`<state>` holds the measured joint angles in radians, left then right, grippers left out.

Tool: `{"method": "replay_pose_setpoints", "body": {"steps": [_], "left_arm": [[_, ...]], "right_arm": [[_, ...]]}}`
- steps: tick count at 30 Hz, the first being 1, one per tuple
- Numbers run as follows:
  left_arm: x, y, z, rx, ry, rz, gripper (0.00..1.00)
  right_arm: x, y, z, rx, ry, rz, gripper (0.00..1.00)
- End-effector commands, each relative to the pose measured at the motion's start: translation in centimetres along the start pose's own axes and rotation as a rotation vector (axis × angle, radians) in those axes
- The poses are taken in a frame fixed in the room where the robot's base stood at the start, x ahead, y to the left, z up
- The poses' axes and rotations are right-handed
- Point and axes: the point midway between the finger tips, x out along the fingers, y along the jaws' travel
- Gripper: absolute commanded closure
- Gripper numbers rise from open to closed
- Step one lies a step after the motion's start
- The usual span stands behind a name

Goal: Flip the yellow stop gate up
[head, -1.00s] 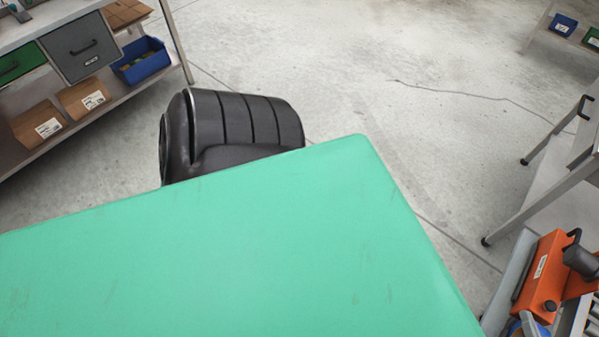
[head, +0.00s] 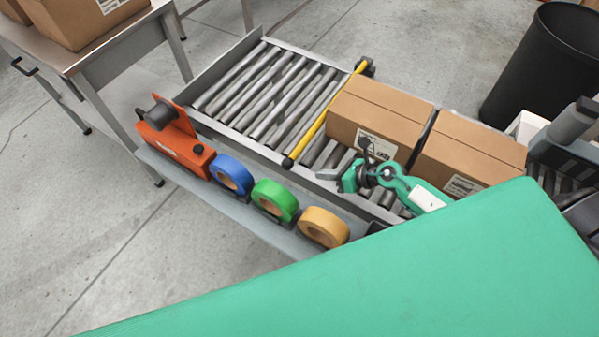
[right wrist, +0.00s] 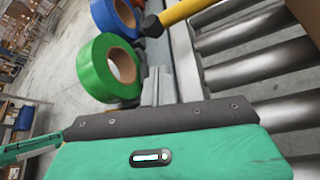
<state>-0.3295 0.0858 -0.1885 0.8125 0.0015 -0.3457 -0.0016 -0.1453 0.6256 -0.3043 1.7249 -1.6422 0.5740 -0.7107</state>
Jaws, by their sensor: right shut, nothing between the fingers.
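The yellow stop gate (head: 326,115) is a thin bar lying low across the roller conveyor, with a dark mount at its far end and a black knob at its near end. My right gripper (head: 322,175) is shut and empty, at the conveyor's near side rail, just right of and nearer than the knob. In the right wrist view, the shut fingers (right wrist: 157,84) are below the yellow gate (right wrist: 186,10) and its black knob, apparently apart from them. My left gripper is not in view.
Two cardboard boxes (head: 378,112) (head: 468,152) sit on the rollers right of the gate. An orange tape dispenser (head: 175,140) and blue (head: 232,174), green (head: 275,200) and tan (head: 325,227) tape rolls line the side shelf. The rollers (head: 265,92) left of the gate are bare.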

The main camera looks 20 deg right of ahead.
Motion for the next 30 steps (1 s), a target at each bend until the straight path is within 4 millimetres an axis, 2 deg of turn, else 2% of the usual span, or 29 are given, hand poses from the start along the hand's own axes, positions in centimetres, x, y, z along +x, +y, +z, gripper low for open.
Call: {"method": "replay_pose_setpoints", "body": {"steps": [7, 11, 24, 30], "left_arm": [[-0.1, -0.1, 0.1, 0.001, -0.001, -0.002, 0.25], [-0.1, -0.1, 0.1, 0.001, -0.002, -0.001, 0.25], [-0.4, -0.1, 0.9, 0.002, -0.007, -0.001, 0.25], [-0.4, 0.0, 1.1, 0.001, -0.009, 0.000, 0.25]], "right_arm": [[0.1, 0.1, 0.1, 0.001, -0.001, 0.002, 1.00], [0.8, 0.1, 0.1, 0.003, -0.003, 0.002, 1.00], [7.8, 0.1, 0.2, 0.002, -0.003, 0.002, 1.00], [9.7, 0.1, 0.1, 0.002, -0.001, 0.001, 1.00]]}}
